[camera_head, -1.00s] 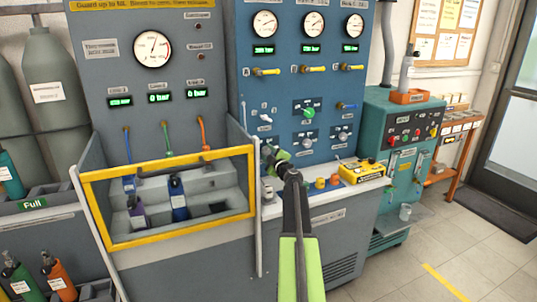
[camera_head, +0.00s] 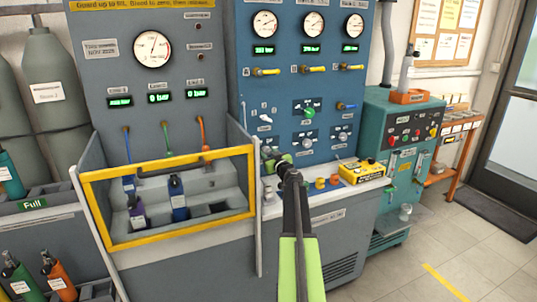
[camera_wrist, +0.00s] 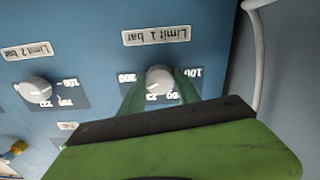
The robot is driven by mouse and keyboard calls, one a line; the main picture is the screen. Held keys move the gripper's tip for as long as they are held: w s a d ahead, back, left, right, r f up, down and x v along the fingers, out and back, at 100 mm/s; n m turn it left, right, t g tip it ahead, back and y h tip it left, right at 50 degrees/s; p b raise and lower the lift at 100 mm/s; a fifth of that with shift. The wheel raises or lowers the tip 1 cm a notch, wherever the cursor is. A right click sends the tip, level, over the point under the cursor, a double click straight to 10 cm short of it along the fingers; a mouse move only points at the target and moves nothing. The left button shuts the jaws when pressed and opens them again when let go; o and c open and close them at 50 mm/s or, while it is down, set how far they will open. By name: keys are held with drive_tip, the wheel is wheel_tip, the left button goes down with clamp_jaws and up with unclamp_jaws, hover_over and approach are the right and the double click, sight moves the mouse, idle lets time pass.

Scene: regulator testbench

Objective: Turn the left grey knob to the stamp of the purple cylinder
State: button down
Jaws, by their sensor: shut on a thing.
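The left grey knob (camera_wrist: 159,79) sits under the "Limit 1 bar" label in the wrist view, which shows the panel upside down. My gripper (camera_wrist: 161,90) has its green fingers on both sides of this knob and is shut on it. A pale mark on the knob seems to point to the lower left of the picture; the exact number is unclear. In the head view my gripper (camera_head: 274,160) is at the blue panel's lower left and hides this knob. The purple cylinder (camera_head: 137,216) stands in the left slot of the guarded bay; its stamp is too small to read.
A second grey knob (camera_wrist: 33,90), "Limit 2 bar", is left in the wrist view. A dark blue cylinder (camera_head: 178,205) stands beside the purple one. The yellow guard frame (camera_head: 165,163) is left of my arm. A yellow box (camera_head: 361,171) and small caps are on the ledge to the right.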

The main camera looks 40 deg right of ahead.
drive_tip(key=shift+m, duration=0.5)
drive_tip(key=c, duration=0.9)
unclamp_jaws()
drive_tip(key=shift+o, duration=0.2)
drive_tip(key=v, duration=1.7)
drive_tip(key=shift+s, duration=0.3)
